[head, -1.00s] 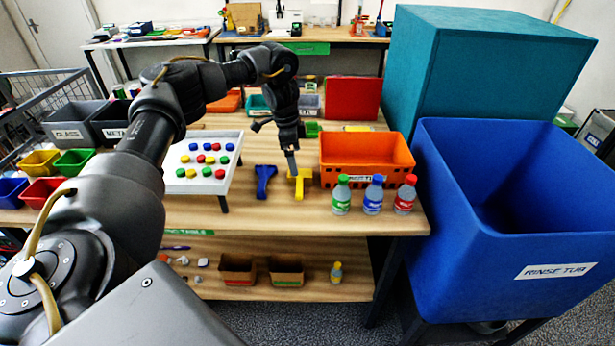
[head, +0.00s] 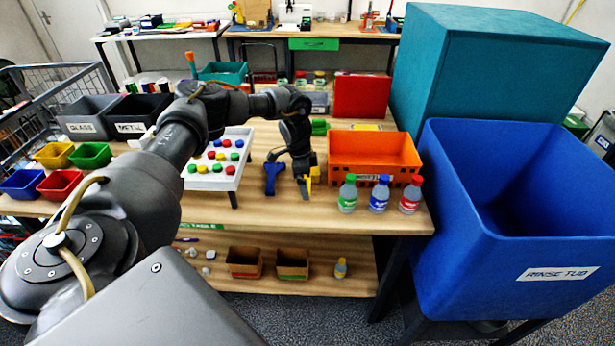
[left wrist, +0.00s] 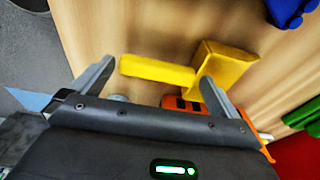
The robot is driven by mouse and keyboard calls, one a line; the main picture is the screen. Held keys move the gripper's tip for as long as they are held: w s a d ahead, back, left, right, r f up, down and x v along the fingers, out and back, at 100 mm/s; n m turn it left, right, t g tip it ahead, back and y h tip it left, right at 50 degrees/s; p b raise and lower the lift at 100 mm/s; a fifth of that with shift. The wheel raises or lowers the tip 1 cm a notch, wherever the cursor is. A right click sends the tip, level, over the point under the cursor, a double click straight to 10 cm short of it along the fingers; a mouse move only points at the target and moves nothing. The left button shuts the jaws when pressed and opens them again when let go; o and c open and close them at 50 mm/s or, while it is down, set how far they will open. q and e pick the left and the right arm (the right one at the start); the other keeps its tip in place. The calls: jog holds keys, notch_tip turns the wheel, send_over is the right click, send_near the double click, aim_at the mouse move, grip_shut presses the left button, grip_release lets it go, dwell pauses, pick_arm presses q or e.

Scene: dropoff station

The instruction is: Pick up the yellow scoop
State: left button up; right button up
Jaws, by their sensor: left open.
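The yellow scoop (head: 315,173) lies on the wooden table, left of the orange crate, and my left gripper partly hides it in the head view. In the left wrist view the yellow scoop (left wrist: 157,71) shows its long handle between my fingertips, and its wider head is beside and beyond the right fingertip. My left gripper (head: 305,190) is open, low over the table at the scoop; its two fingers (left wrist: 158,74) are spread apart and hold nothing. Whether a finger touches the scoop I cannot tell. My right gripper is not in view.
A blue scoop (head: 271,181) lies just left of the yellow one. The orange crate (head: 375,172) and three bottles (head: 379,198) stand to the right. A white tray (head: 237,178) with colored pieces is to the left. The big blue rinse tub (head: 500,262) stands beyond the table's right edge.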

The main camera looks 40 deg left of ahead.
pick_arm(q)
jog(key=shift+f, duration=0.3)
jog(key=shift+c, duration=0.4)
jog(key=c, duration=0.9)
